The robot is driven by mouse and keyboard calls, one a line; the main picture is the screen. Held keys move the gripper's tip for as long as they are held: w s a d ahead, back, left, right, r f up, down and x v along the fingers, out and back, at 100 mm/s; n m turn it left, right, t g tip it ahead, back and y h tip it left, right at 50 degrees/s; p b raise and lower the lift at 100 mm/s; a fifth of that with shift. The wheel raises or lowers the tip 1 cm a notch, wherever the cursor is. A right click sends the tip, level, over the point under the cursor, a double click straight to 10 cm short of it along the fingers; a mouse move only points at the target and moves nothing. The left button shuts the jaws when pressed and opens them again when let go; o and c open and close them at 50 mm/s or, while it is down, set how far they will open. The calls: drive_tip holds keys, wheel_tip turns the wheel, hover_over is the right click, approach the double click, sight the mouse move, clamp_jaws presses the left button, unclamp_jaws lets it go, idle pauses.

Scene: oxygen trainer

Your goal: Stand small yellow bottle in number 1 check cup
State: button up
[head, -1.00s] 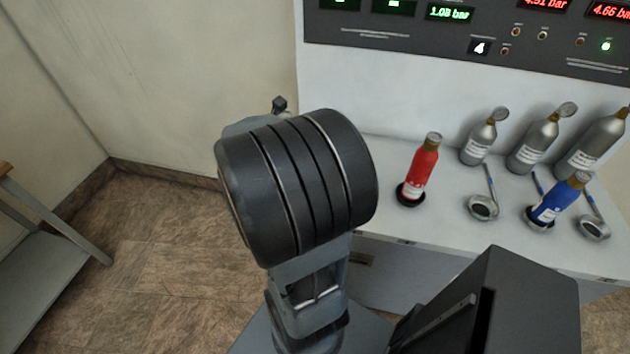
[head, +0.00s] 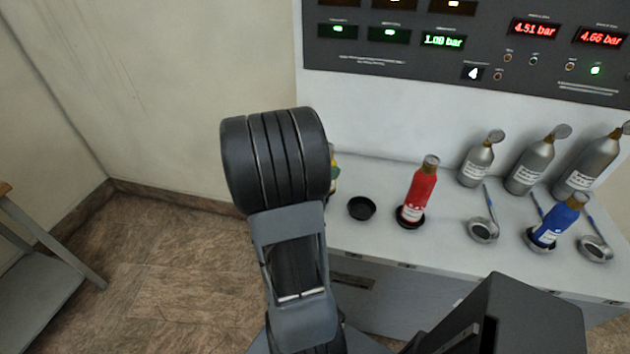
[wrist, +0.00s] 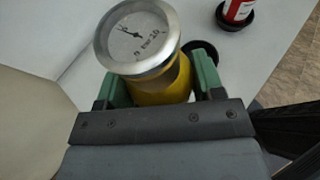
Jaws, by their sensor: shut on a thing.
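The small yellow bottle (wrist: 165,88) stands between the green pads of my gripper (wrist: 160,84) in the wrist view, with a round silver-rimmed dial (wrist: 137,36) at its near end. My gripper is shut on it. In the head view only a sliver of yellow and green shows beside my dark wrist, so the bottle's lower end is hidden. An empty black check cup (head: 361,208) sits on the white bench, just right of my wrist. Part of its rim shows behind the bottle in the wrist view (wrist: 213,52). No cup number is legible.
A red bottle (head: 418,190) stands in a black cup (head: 411,218) right of the empty one. A blue bottle (head: 556,222), grey bottles (head: 527,167) and metal cups (head: 483,231) stand farther right. The gauge panel (head: 440,65) rises behind the white bench (head: 450,262).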

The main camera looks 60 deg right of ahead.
drive_tip(key=shift+w+d+f+p, duration=0.1)
drive_tip(key=shift+w+d+f, duration=0.15)
drive_tip(key=shift+w+f, duration=0.8)
drive_tip(key=shift+w+d+f+p, duration=0.1)
drive_tip(key=shift+w+d+f, duration=0.15)
drive_tip(key=shift+f, duration=1.5)
drive_tip(key=shift+w+d+f+p, duration=0.15)
drive_tip(key=shift+w+f, duration=0.55)
drive_tip(key=shift+f, duration=0.7)
drive_tip(key=shift+f, duration=0.2)
drive_tip(key=o, duration=1.2)
drive_tip(key=shift+c, duration=0.2)
drive_tip(key=shift+r, duration=0.15)
